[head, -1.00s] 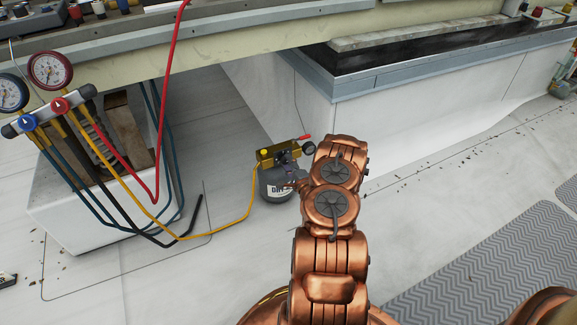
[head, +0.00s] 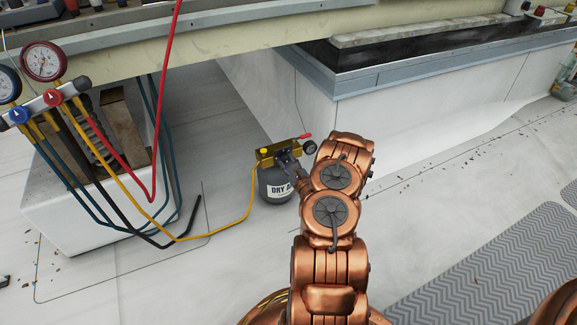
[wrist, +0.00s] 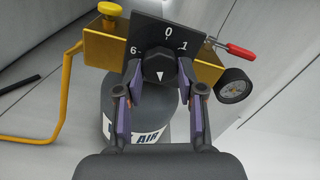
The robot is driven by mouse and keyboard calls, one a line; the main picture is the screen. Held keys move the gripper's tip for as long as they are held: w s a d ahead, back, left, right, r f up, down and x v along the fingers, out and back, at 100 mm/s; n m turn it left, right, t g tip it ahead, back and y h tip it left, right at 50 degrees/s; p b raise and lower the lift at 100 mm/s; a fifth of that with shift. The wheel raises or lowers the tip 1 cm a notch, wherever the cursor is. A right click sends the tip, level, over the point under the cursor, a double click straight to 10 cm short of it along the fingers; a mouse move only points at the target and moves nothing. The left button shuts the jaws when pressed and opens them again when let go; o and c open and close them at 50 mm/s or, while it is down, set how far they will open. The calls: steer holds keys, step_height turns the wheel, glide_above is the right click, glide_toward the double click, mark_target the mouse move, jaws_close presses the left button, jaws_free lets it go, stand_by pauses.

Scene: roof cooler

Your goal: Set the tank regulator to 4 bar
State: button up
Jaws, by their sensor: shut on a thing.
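The tank regulator's dark knob (wrist: 159,64) is in the middle of the wrist view, with a white triangle mark on its lower face. Behind it, the dark dial plate (wrist: 150,27) shows 0 at the top, 6 at left and 1 at right; its lower numbers are hidden. My gripper (wrist: 160,78) is shut on the knob, one purple-padded finger on each side. The grey tank (head: 270,187), labelled DRY AIR, stands upright on the floor under the brass regulator block (head: 265,156). In the head view my gripper (head: 292,168) reaches the regulator, partly behind my arm.
A red-handled lever (wrist: 240,51) and a small gauge (wrist: 233,86) sit right of the dial. A yellow knob (wrist: 110,9) and yellow hose (wrist: 55,110) are at left. The gauge manifold (head: 45,105) hangs at left with several hoses. Open floor lies right of my arm.

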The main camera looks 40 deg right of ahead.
steer(key=shift+f+m+b, duration=0.1)
steer(key=shift+m+b, duration=0.5)
steer(key=shift+m, duration=1.1)
steer(key=shift+a, duration=0.1)
steer(key=o, duration=1.1)
steer(key=shift+w, duration=0.1)
steer(key=shift+o, duration=0.2)
steer(key=shift+s, duration=0.55)
steer(key=v, duration=1.1)
steer(key=shift+a, duration=0.15)
